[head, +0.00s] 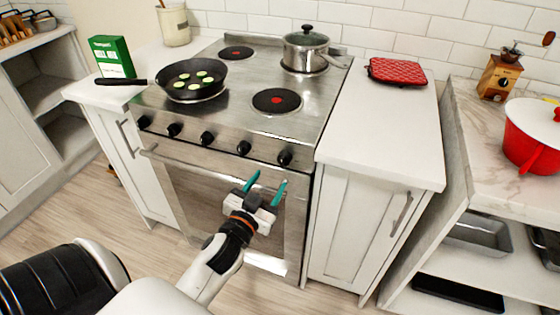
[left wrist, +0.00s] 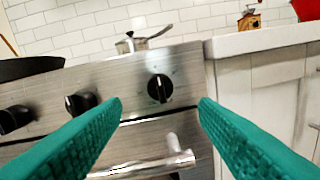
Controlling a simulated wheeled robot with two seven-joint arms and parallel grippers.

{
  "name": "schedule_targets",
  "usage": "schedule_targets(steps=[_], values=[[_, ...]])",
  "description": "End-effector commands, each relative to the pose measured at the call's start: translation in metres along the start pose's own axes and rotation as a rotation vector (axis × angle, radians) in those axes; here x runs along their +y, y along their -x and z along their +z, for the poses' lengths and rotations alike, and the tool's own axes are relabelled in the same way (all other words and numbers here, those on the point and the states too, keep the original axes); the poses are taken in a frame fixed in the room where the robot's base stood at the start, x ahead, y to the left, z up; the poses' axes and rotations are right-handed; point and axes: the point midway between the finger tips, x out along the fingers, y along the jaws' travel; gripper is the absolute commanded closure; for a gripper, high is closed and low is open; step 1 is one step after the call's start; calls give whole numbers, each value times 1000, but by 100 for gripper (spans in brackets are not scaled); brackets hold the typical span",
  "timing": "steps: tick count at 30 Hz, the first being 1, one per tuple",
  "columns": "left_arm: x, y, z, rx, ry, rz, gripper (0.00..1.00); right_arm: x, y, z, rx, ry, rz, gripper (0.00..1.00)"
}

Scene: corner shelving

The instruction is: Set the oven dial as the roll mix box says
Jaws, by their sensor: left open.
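The oven front (head: 220,150) has a row of several black dials. The rightmost dial (head: 285,158) also shows in the left wrist view (left wrist: 159,88), with a white mark on its face; the setting cannot be read. My left gripper (head: 265,187) is open and empty, in front of the oven door and below the rightmost dial. In the left wrist view its teal fingers (left wrist: 160,107) stand apart, with the dial between and beyond them, not touching. A green box (head: 111,57) stands on the left counter; its print is too small to read. My right gripper is not in view.
A frying pan (head: 191,79) with green slices sits on the stove, its handle over the left counter. A lidded pot (head: 305,50) stands at the back. The oven handle (head: 205,172) juts out below the dials. The right counter (head: 382,130) is mostly clear.

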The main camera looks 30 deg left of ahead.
Motion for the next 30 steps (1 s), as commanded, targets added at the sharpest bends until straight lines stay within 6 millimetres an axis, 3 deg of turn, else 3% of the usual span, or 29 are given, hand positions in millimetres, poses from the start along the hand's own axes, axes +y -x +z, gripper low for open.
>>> schedule_targets(steps=[3,10,15,24,30], values=[[1,-27,2,-4,-2,0,45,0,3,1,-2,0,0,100],[0,-63,1,-2,0,0,45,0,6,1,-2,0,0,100],[0,-74,1,-1,0,0,45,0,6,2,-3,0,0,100],[0,-76,1,-1,0,-1,45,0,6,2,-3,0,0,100],[0,-76,1,-1,0,-1,78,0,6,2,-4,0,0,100]])
